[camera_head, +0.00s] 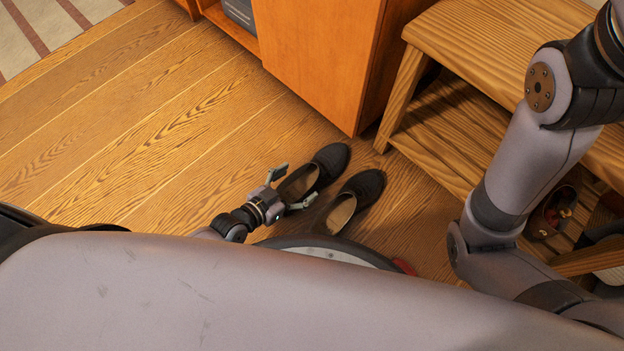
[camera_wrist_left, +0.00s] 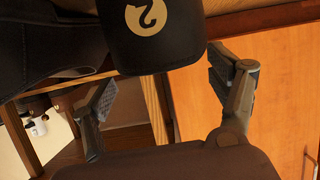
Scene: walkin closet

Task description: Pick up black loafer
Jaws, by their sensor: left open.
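Two black loafers with pale insides stand side by side on the wooden floor in the head view, the left loafer (camera_head: 330,160) and the right loafer (camera_head: 364,187). Their toes point up and right. My left gripper (camera_head: 290,188) is open at the heel end of the left loafer, one finger on each side of it. In the left wrist view, a dark rounded shape with a gold emblem (camera_wrist_left: 150,35) lies ahead between the open fingers (camera_wrist_left: 172,85); it appears to be a loafer. Contact cannot be told. My right arm shows at the right; its gripper is out of view.
An orange cabinet (camera_head: 315,60) stands just beyond the loafers. A wooden step bench (camera_head: 500,50) stands to the right, with shoes on its low shelf. My body hides the near floor. The floor (camera_head: 130,110) at the left is clear.

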